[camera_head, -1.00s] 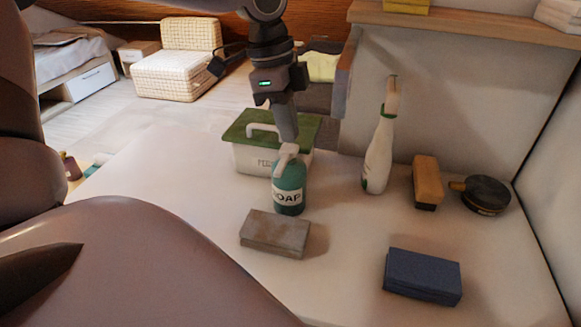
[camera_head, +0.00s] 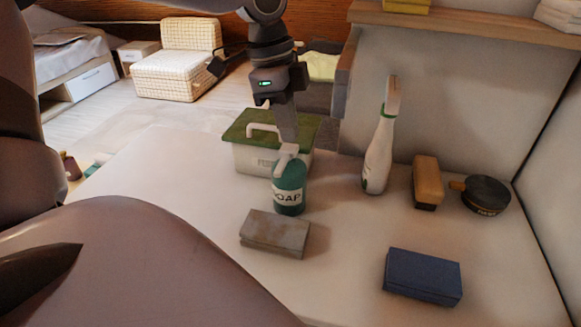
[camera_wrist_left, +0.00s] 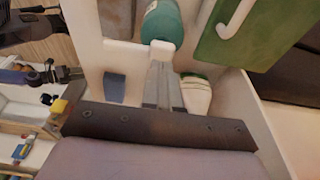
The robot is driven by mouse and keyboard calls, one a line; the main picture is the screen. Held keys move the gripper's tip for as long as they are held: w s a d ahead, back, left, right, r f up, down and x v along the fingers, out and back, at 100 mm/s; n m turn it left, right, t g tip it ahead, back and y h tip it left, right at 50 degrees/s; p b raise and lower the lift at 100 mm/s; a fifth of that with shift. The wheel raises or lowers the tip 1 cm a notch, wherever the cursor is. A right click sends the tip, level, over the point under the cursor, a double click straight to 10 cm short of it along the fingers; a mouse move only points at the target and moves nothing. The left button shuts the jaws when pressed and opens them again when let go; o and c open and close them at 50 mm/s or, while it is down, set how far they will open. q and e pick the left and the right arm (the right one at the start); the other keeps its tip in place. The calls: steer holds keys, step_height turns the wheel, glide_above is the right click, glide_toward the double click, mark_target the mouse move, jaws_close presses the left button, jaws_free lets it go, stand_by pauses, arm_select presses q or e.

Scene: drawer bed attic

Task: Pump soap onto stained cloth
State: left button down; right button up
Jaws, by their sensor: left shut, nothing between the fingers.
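The green soap bottle (camera_head: 289,185) with a white pump head (camera_head: 286,154) stands upright on the white tabletop. My left gripper (camera_head: 289,138) is shut and empty, pointing down just above the pump head. In the left wrist view the shut fingertips (camera_wrist_left: 162,72) are close to the pump head (camera_wrist_left: 161,47); I cannot tell if they touch. The stained cloth (camera_head: 274,232), a folded grey-brown block, lies just in front of the bottle. My right gripper is not clearly in view.
A white box with a green lid (camera_head: 272,155) stands behind the bottle. A folded blue cloth (camera_head: 422,276) lies front right. The tabletop between is clear.

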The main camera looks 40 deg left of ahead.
arm_select(q)
steer(key=shift+f, duration=0.15)
steer(key=shift+f+b, duration=0.45)
steer(key=shift+b, duration=0.15)
steer(key=shift+f+b, duration=0.75)
steer(key=shift+r, duration=0.1)
steer(key=shift+r+p, duration=0.85)
steer(key=shift+r, duration=0.4)
